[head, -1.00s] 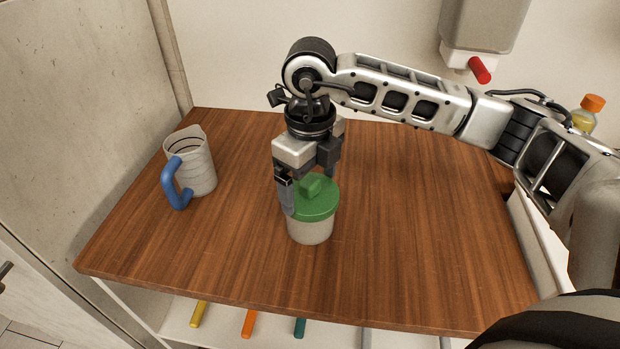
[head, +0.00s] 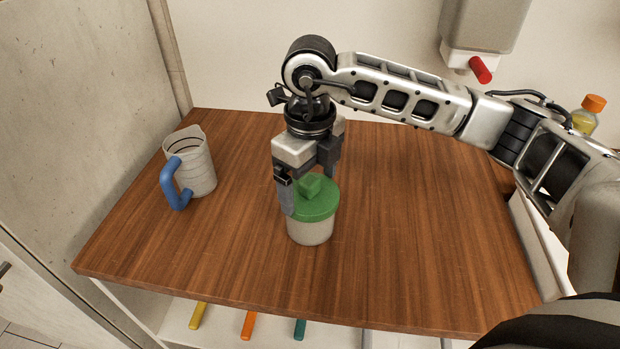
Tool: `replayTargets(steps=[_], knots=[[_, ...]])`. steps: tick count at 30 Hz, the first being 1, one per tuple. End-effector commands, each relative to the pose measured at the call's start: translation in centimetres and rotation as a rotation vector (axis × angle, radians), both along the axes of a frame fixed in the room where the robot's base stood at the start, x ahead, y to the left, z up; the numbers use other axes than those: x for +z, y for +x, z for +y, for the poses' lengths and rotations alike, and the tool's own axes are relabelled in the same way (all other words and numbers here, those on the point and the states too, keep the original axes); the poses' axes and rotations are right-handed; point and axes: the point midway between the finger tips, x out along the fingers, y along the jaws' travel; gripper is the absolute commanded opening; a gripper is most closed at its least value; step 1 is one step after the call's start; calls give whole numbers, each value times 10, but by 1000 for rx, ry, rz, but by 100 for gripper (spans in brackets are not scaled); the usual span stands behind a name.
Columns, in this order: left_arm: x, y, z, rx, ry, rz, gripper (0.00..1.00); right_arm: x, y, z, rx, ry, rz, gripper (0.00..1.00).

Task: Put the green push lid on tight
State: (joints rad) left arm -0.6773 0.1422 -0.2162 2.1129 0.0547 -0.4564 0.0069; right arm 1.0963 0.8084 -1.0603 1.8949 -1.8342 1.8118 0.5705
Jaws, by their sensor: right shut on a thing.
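The green push lid (head: 318,204) sits on top of a whitish round container (head: 310,232) on the wooden table. A square green knob stands up from its middle. My right gripper (head: 309,192) comes down from above and is shut on the green push lid, with one finger at its left side and the other partly hidden behind the knob. I cannot tell whether the lid is fully pressed down on the container. My left gripper is not in view.
A clear measuring jug (head: 198,165) with a blue handle stands at the left of the wooden table (head: 420,240). The table's right and front areas are clear. Yellow, orange and teal handles show on a shelf below. A dispenser (head: 485,30) hangs on the back wall.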

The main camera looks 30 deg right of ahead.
Motion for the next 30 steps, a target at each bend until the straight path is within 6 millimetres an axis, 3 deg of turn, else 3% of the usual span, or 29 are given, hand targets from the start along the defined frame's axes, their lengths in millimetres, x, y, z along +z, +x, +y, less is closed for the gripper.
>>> replayTargets(steps=[30], knots=[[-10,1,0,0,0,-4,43,-9,0,0,0,0,0,63]])
